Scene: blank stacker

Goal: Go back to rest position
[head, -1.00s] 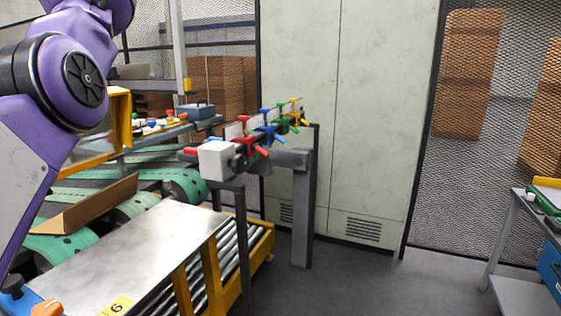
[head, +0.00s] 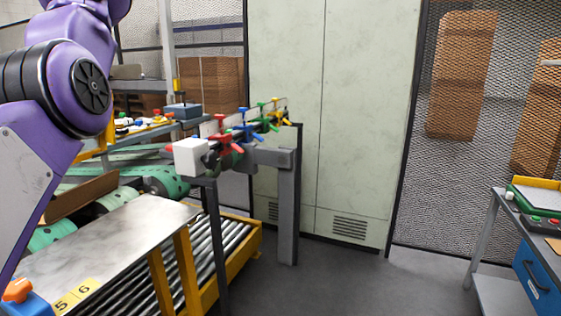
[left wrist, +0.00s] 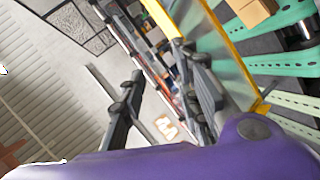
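My purple left arm (head: 75,90) fills the left side of the head view, folded upward. Its gripper is outside that view. In the left wrist view my left gripper (left wrist: 163,65) shows two dark fingers well apart, with nothing held between them. The wrist view is tilted, with a ceiling and yellow frame parts beyond the fingers. My right gripper is in neither current view.
A metal-topped table (head: 110,240) and roller conveyor (head: 215,255) stand at left. A rail with coloured clamps (head: 245,130) stands behind them. A cabinet (head: 330,120) is at the back. A workbench (head: 530,240) is at right. The middle floor (head: 385,285) is clear.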

